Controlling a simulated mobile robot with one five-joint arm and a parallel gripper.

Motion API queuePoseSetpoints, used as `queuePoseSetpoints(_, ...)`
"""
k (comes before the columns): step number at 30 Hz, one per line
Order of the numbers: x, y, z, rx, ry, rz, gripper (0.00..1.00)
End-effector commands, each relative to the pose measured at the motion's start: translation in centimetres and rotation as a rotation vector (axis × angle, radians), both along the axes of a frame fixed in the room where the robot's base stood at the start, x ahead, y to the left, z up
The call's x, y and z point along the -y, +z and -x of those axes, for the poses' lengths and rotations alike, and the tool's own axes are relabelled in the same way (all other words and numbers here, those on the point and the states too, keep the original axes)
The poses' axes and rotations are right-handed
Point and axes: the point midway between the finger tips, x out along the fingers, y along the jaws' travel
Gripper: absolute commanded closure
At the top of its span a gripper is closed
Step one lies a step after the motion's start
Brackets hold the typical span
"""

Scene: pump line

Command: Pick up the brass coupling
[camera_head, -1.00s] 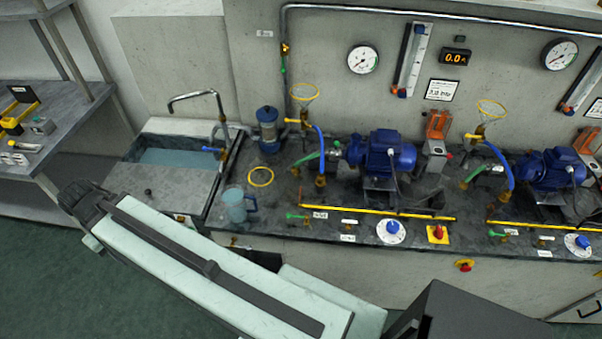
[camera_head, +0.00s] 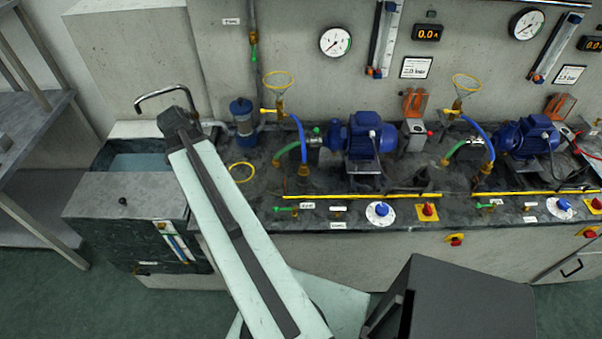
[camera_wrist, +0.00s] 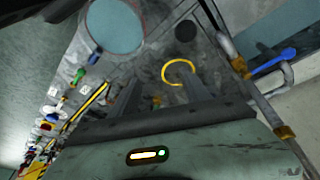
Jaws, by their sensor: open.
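My gripper (camera_wrist: 163,82) shows in the wrist view as two dark fingers set apart, with nothing clearly held between them. In the head view my arm reaches up and left over the bench's front edge, and the fingers cannot be made out. I cannot pick out the brass coupling with certainty. A small brass-coloured piece (camera_wrist: 155,101) shows between the fingers in the wrist view, too small to identify.
A yellow ring (camera_head: 241,172) lies on the bench right of my arm. A blue-topped canister (camera_head: 243,122) and a tap (camera_head: 165,92) over the sink stand behind. Blue pumps (camera_head: 366,135) with hoses fill the bench to the right. A teal round vessel (camera_wrist: 115,25) is close in the wrist view.

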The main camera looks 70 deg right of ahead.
Motion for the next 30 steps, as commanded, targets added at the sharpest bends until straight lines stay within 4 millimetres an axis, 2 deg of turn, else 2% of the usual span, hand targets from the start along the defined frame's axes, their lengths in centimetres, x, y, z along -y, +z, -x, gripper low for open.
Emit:
queuePoseSetpoints(1,3.9,-0.8,3.7,0.003,-0.121,0.017,0.45)
queuePoseSetpoints(3,8.3,-1.2,8.7,0.007,-0.283,0.045,0.45)
queuePoseSetpoints(4,9.8,-1.3,10.8,0.009,-0.345,0.056,0.45)
queuePoseSetpoints(6,12.5,-1.5,15.0,0.011,-0.465,0.08,0.45)
queuePoseSetpoints(9,14.7,-1.6,19.2,0.012,-0.58,0.103,0.45)
queuePoseSetpoints(10,15.1,-1.6,20.1,0.012,-0.603,0.107,0.45)
queuePoseSetpoints(12,15.7,-1.6,21.3,0.012,-0.635,0.114,0.45)
queuePoseSetpoints(16,15.8,-1.6,21.7,0.011,-0.645,0.117,0.45)
queuePoseSetpoints(22,16.3,-4.0,22.2,0.012,-0.642,0.116,0.45)
queuePoseSetpoints(27,16.4,-4.2,22.4,0.011,-0.641,0.116,0.45)
queuePoseSetpoints(30,16.6,-5.3,22.8,0.012,-0.642,0.115,0.45)
